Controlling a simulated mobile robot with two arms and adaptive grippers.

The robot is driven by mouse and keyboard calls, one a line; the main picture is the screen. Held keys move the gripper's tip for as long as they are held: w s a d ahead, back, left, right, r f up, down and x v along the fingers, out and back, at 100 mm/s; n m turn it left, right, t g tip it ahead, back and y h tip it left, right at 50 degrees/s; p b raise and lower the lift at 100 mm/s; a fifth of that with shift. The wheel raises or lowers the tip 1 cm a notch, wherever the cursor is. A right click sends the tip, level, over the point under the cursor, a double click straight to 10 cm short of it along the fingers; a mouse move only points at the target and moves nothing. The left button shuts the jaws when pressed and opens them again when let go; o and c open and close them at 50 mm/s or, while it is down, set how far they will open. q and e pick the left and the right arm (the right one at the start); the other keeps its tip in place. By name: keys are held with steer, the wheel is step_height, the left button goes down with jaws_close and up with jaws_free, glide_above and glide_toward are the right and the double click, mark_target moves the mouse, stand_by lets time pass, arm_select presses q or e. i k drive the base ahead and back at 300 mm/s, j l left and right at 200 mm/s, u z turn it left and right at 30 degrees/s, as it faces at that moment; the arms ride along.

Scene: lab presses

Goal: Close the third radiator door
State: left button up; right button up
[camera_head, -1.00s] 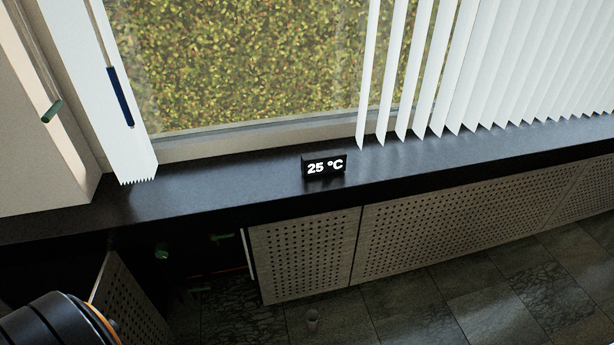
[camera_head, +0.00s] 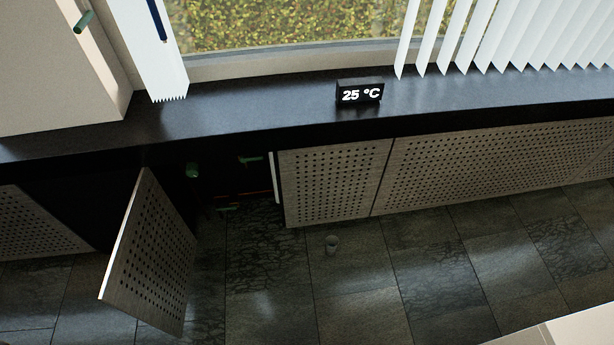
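A perforated radiator door (camera_head: 155,258) stands swung open, out from under the dark windowsill, in the left part of the head view. The dark opening beside it shows green valves (camera_head: 193,170) and a reddish pipe. To the right of the opening a perforated panel (camera_head: 330,185) sits close to the front line, with a pale edge on its left side. A longer perforated panel (camera_head: 480,165) adjoins it on the right. Another perforated panel (camera_head: 35,228) shows at the far left. Which one counts as the third door I cannot tell. Neither gripper is in view.
The windowsill (camera_head: 230,115) bears a black display (camera_head: 359,93) reading 25 °C. A pale surface (camera_head: 575,330) fills the bottom right corner. The floor before the panels is otherwise clear.

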mark_target(148, 278)
steer(key=k+j+u, duration=0.2)
steer(key=j+u, duration=0.2)
steer(key=k+j+u, duration=0.15)
steer(key=j+u, duration=0.6)
steer(key=k+j+u, duration=0.1)
steer(key=j+u, duration=0.25)
